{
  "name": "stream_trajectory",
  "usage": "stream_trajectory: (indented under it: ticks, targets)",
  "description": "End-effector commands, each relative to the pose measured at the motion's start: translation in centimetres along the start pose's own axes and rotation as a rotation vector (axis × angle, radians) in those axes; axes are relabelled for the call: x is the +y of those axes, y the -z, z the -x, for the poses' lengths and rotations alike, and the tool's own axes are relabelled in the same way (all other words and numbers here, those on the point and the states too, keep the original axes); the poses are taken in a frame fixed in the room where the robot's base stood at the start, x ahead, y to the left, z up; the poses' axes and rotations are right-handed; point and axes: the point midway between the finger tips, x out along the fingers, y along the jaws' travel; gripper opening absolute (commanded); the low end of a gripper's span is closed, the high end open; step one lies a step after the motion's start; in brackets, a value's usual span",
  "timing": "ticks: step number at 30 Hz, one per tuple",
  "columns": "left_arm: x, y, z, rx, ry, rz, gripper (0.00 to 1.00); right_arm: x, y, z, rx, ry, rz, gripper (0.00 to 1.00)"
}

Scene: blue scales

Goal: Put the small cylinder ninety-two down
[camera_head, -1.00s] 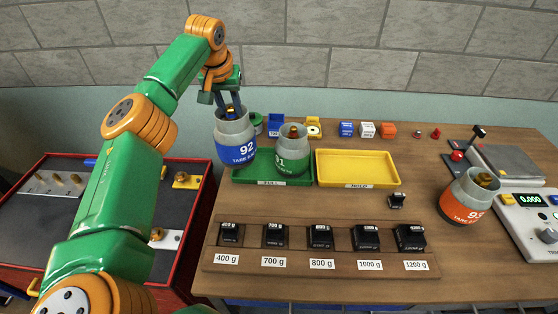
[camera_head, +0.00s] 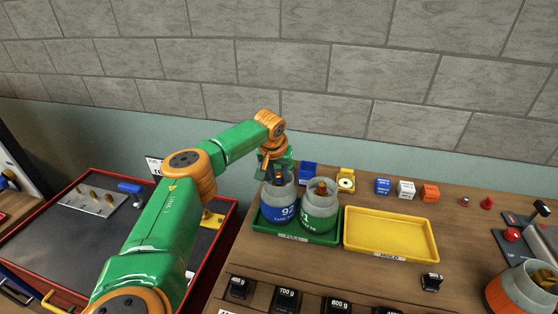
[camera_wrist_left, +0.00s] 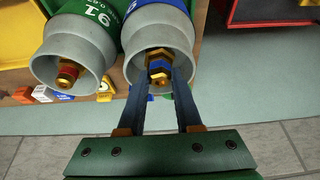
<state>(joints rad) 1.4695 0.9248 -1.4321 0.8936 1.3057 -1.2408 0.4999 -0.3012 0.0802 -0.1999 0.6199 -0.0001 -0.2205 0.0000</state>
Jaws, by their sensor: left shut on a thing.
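The small cylinder 92 (camera_head: 277,217), blue with a grey top, is upright over the left part of the green tray (camera_head: 293,237) labelled FULL. Whether its base rests on the tray floor is hard to tell. My left gripper (camera_head: 276,178) is shut on the valve in its top collar. The left wrist view shows the two fingers (camera_wrist_left: 160,80) on the valve inside the grey collar of cylinder 92 (camera_wrist_left: 158,16). My right gripper is not in view.
Green cylinder 91 (camera_head: 320,212) stands close to the right of 92 in the tray. An empty yellow tray (camera_head: 434,240) labelled HOLD lies right of it. Small coloured blocks stand behind, black weights in front. An orange cylinder (camera_head: 520,290) is at far right.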

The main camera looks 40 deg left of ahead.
Motion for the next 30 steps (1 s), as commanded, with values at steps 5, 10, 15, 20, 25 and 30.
stream_trajectory:
  ticks: [5,10,15,20,25,30]
  targets:
    - [0.0,-0.2,-0.6,0.004,-0.002,0.002,0.0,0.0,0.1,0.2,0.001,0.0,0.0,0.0]
    - [0.0,-0.2,-0.6,0.004,-0.002,0.002,0.0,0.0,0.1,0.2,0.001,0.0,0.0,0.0]
    - [0.0,-0.3,-0.8,0.0,0.0,0.001,0.63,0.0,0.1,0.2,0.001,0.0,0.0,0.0]
    - [0.0,-0.3,-0.8,0.0,0.0,0.001,0.63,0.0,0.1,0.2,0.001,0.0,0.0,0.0]
    - [0.0,-0.2,-0.5,0.002,-0.001,0.0,0.63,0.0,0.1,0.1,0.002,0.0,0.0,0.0]
    - [0.0,-0.3,2.0,0.004,-0.004,-0.001,0.63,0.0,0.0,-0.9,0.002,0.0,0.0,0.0]
